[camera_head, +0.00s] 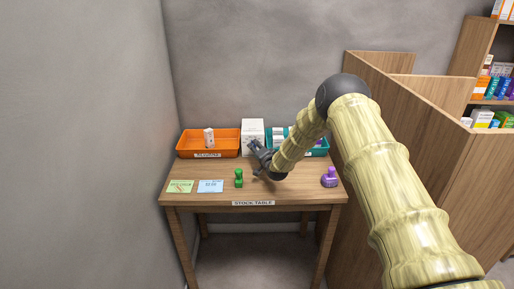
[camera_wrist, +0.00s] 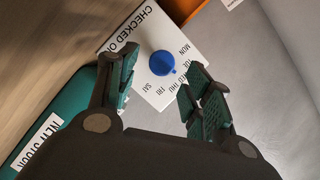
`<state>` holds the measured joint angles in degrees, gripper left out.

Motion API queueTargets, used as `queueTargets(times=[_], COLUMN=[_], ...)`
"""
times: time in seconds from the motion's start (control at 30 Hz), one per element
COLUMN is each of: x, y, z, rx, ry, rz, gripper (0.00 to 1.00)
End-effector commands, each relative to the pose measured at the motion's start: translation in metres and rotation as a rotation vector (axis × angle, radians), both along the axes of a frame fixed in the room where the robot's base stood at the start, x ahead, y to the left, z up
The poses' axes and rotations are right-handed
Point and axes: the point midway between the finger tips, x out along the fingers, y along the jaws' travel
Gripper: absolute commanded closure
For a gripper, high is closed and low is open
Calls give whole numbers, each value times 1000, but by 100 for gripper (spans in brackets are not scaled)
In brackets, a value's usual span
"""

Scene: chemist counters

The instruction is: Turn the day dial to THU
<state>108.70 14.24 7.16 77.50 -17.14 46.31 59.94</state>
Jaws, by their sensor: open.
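The blue day dial (camera_wrist: 161,63) sits on a white panel (camera_wrist: 152,91) printed "CHECKED ON", with day names around the dial, MON, THU and SAT among them. I cannot tell for sure which day the dial points to. In the head view, the white panel (camera_head: 252,126) stands at the back of the table, and my arm hides part of it. My gripper (camera_head: 256,150) is in front of the panel. In the wrist view, my gripper (camera_wrist: 158,88) is open, its fingers toward either side of the dial and apart from it.
An orange tray (camera_head: 182,151) with a white box in it stands left of the panel; a teal tray (camera_head: 318,153) stands right. A green object (camera_head: 239,178), a purple object (camera_head: 330,178) and two cards (camera_head: 210,186) lie forward on the table. Wooden partitions (camera_head: 415,120) rise at right.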

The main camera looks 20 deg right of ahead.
Motion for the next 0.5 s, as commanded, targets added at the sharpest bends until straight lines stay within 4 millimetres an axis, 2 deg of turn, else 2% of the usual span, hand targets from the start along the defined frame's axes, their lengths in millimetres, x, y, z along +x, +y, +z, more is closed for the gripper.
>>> queueTargets(times=[0.2,0.5], x=[18,23], y=[2,0], z=[-3,-4], rx=[-2,0], ry=[-1,0], rz=[2,-1], gripper=[50,50])
